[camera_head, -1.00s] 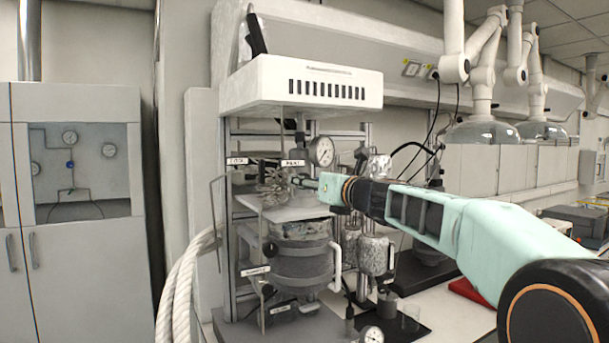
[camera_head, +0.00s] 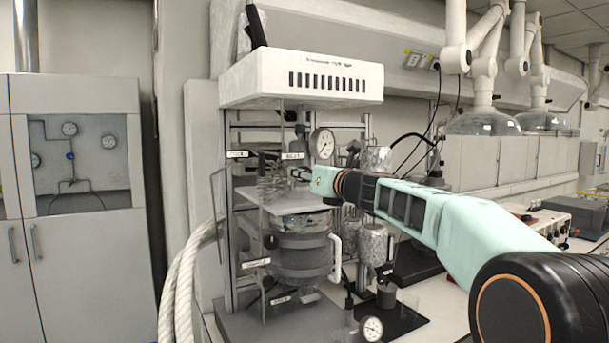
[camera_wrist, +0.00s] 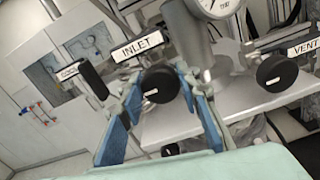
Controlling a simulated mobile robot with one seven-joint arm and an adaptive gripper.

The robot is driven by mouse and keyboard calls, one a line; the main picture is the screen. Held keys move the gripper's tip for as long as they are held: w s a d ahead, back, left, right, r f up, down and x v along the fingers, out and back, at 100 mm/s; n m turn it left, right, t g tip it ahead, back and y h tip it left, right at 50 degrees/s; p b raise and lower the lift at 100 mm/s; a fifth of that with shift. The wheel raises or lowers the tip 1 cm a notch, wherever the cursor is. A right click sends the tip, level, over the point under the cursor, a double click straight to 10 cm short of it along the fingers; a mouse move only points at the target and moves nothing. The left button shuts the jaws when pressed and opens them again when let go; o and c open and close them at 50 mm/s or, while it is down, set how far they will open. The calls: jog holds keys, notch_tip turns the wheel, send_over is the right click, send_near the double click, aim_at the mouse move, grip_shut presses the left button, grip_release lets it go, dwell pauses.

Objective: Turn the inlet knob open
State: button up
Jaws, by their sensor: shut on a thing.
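The inlet knob (camera_wrist: 160,86) is a black round knob with a short white mark, under a white INLET label (camera_wrist: 138,47) in the wrist view. My gripper (camera_wrist: 159,90) has its blue fingers on both sides of this knob and is shut on it. In the head view, my gripper (camera_head: 306,178) reaches in from the right to the front of the reactor (camera_head: 303,255), below the label (camera_head: 293,156). The arm's end and fittings hide the knob there.
A vent knob (camera_wrist: 277,73) sits to the right of the inlet knob, and another black knob (camera_wrist: 93,79) to the left. A pressure gauge (camera_head: 322,144) stands just above my gripper. A thick white hose (camera_head: 177,290) hangs left of the reactor.

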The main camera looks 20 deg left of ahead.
jog(key=shift+n, duration=0.3)
jog(key=n+b, duration=0.2)
jog(key=n, duration=0.1)
jog(key=shift+f+n, duration=0.1)
jog(key=shift+n, duration=0.2)
jog(key=n+b, duration=0.2)
jog(key=n, duration=0.3)
jog(key=shift+n, duration=0.3)
jog(key=n+b, duration=0.1)
jog(key=n, duration=0.3)
jog(key=shift+b, duration=0.35)
jog(key=shift+s+n+b, duration=0.1)
jog(key=shift+n+b, duration=0.55)
jog(key=shift+n, duration=1.45)
jog(key=o, duration=1.2)
jog(key=shift+c, duration=0.2)
